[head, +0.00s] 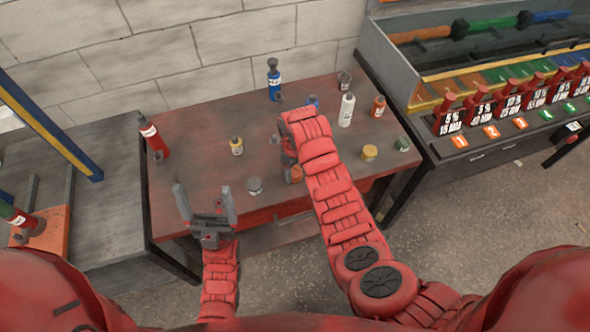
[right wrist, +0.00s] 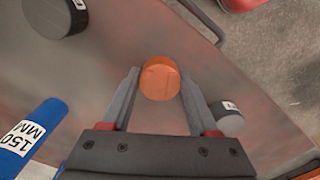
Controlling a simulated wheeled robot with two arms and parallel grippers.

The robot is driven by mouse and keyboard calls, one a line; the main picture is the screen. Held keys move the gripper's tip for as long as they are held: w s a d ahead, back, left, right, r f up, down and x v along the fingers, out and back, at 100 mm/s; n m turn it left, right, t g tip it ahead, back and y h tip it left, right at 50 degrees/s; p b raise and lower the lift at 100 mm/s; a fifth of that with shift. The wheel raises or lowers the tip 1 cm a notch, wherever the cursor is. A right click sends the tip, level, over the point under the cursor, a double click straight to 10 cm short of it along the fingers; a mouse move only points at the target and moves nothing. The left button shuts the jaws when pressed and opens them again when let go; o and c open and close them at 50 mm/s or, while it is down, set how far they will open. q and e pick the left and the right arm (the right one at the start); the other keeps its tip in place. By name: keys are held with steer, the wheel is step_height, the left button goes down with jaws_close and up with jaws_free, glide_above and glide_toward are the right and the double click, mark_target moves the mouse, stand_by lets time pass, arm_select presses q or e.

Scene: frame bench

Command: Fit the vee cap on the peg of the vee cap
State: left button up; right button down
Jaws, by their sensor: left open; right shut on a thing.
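My right gripper (right wrist: 161,80) is shut on an orange round piece (right wrist: 160,82) in the right wrist view. In the head view an orange patch (head: 294,173) shows beside my right wrist, and the rest of that gripper is mostly hidden by my arm. I cannot tell for sure that this piece is the vee cap. My left gripper (head: 205,200) is open and empty, above the front left part of the table. No part is clearly marked as the vee cap's peg; I cannot tell which it is.
The brown table (head: 200,168) holds a red bottle (head: 153,136), a blue bottle (head: 274,80), a white bottle (head: 346,110), a yellow jar (head: 236,146) and a grey piece (head: 254,186). A blue cylinder (right wrist: 28,140) lies near my right gripper. A rack (head: 480,75) stands at right.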

mark_target(295, 171)
steer(key=shift+f, duration=0.25)
steer(key=shift+c, duration=0.3)
jaws_free()
steer(key=shift+r+b, duration=0.35)
steer(key=shift+r, duration=0.2)
step_height(295, 171, up, 4)
steer(key=shift+r+p, duration=0.1)
steer(key=shift+p, duration=0.2)
step_height(295, 171, up, 12)
steer(key=p, duration=0.7)
steer(key=shift+s, duration=0.1)
